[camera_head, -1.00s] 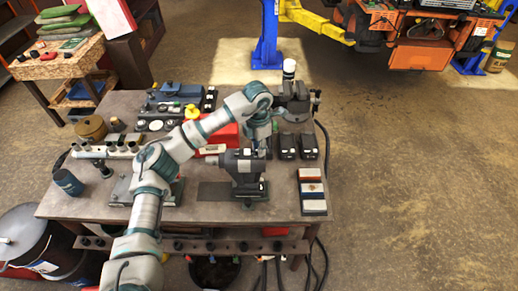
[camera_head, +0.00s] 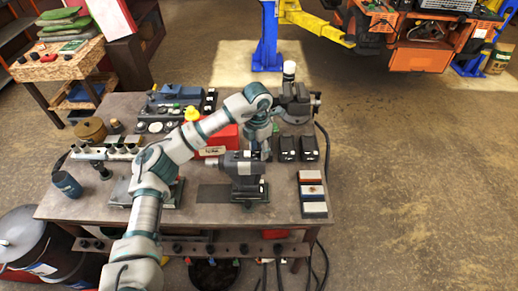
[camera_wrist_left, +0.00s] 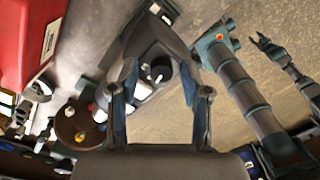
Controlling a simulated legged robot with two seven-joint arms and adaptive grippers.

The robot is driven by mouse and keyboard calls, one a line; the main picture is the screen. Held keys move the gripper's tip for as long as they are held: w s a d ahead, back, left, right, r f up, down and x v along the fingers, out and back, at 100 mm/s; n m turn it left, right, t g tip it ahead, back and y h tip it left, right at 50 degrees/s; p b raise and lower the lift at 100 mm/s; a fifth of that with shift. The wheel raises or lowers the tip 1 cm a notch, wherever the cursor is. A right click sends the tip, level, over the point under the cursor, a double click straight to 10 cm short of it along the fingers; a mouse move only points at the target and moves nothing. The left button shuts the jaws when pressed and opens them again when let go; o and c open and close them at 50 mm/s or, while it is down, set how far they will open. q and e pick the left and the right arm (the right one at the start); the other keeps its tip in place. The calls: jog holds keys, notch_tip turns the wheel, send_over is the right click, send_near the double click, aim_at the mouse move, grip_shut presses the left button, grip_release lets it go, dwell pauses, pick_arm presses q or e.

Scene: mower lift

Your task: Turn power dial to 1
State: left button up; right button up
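The power dial (camera_wrist_left: 157,70) is a dark round knob with a light mark on a dark grey machine (camera_wrist_left: 150,42), centred ahead of my left gripper in the left wrist view. My left gripper (camera_wrist_left: 160,95) is open, with one blue-padded finger on each side and the dial between and beyond them. I see no clear contact. In the head view my left gripper (camera_head: 262,150) points down beside a grey machine (camera_head: 245,170), mostly hidden by my wrist. The dial is not clear there. My right gripper (camera_wrist_left: 265,45) shows small in the left wrist view, its prongs apart and empty.
A red box (camera_head: 222,138) stands behind the grey machine. Dark blocks (camera_head: 287,147) and coloured bars (camera_head: 312,193) lie to the right on the workbench (camera_head: 285,205). A vise (camera_head: 295,103) is at the back edge. The floor right of the bench is open.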

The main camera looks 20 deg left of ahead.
pick_arm(q)
notch_tip(320, 180, up, 12)
jog(key=shift+w, duration=0.2)
dwell(0.4)
jog(key=shift+a, duration=0.1)
notch_tip(320, 180, up, 5)
jog(key=m+p, duration=0.2)
jog(key=m, duration=0.6)
send_over(258, 151)
jog(key=m, duration=0.2)
notch_tip(258, 151, down, 16)
jog(key=p, duration=0.3)
jog(key=shift+s, duration=0.15)
jog(key=shift+d+f, duration=0.2)
jog(key=shift+f, duration=0.35)
